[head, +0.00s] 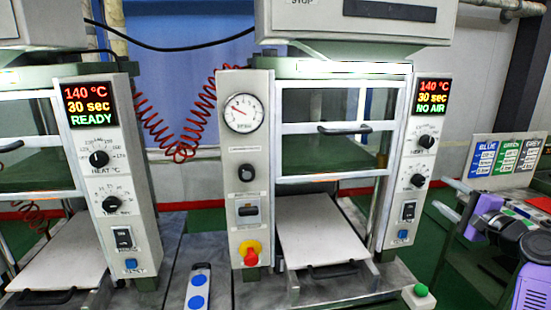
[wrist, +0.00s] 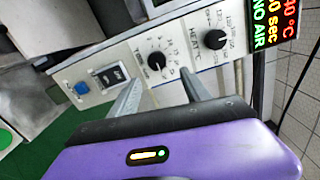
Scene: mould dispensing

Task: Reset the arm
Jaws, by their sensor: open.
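Beyond the fingers is the right machine's panel (wrist: 182,62), with two black knobs, a black switch and a blue button. I cannot tell the exact gap between fingers and panel.
The right machine's display (head: 433,97) reads 140 °C, 30 sec, NO AIR; the left display (head: 89,105) reads READY. Pale plates (head: 318,228) lie in both machines. A gauge panel (head: 246,165) has a red-yellow knob.

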